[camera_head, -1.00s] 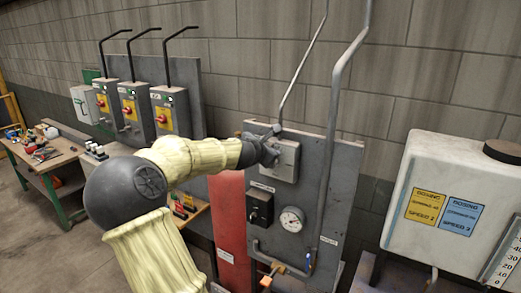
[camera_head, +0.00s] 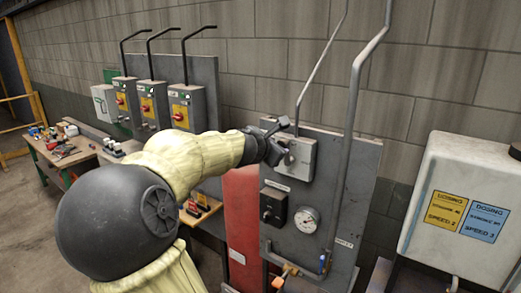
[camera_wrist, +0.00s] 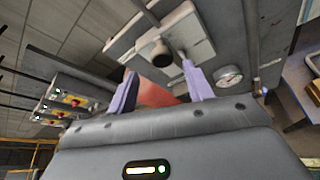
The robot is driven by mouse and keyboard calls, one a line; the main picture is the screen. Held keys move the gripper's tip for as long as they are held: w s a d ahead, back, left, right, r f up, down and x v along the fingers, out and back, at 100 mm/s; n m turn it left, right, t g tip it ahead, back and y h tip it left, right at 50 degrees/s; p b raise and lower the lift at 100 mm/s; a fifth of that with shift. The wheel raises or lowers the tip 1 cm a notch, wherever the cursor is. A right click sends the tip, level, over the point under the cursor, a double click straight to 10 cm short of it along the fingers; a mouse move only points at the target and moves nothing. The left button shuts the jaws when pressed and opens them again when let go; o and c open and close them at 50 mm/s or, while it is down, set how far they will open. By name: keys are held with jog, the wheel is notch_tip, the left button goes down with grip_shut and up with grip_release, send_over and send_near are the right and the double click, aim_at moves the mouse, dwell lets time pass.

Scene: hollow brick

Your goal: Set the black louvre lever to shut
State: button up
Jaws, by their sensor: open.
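A grey box (camera_head: 298,158) with a dark round knob sits at the top of the grey panel; the box (camera_wrist: 185,40) and knob (camera_wrist: 157,52) also show in the wrist view. A black box (camera_head: 273,207) with a small switch on its front sits below it. I cannot tell which fitting carries the black louvre lever; no lever handle shows clearly. My gripper (camera_head: 275,142) is at the upper left of the grey box. In the wrist view my gripper (camera_wrist: 160,68) is open and empty, its pale purple fingers apart with the knob beyond and between them.
A round gauge (camera_head: 306,220) sits right of the black box. A grey pipe (camera_head: 350,130) runs up the panel's right side. A white dosing tank (camera_head: 460,200) stands at right. Switch boxes (camera_head: 187,108) and a cluttered bench (camera_head: 62,160) are at left.

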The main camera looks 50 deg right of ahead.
jog(key=v, duration=0.9)
jog(key=shift+p, duration=0.35)
dwell(0.8)
jog(key=w+a+f+m+y+b, duration=0.25)
jog(key=a+f+y, duration=0.2)
jog(key=f, duration=0.85)
jog(key=w+a+f+m+y+b, duration=0.2)
jog(key=a+f+m+y, duration=0.3)
jog(key=f, duration=0.8)
jog(key=s+a+f+m+y+b, duration=0.1)
jog(key=a+f, duration=0.3)
jog(key=a, duration=0.4)
jog(key=s+a+f+m+g+y+b, duration=0.1)
jog(key=s+a+f+m, duration=0.3)
jog(key=a, duration=0.4)
jog(key=s+a+f+m+y+b, duration=0.2)
jog(key=s+a+f+m, duration=0.1)
jog(key=a, duration=0.4)
jog(key=shift+a+f+g, duration=0.4)
jog(key=shift+f, duration=0.5)
jog(key=shift+w+m, duration=0.1)
jog(key=shift+m, duration=0.15)
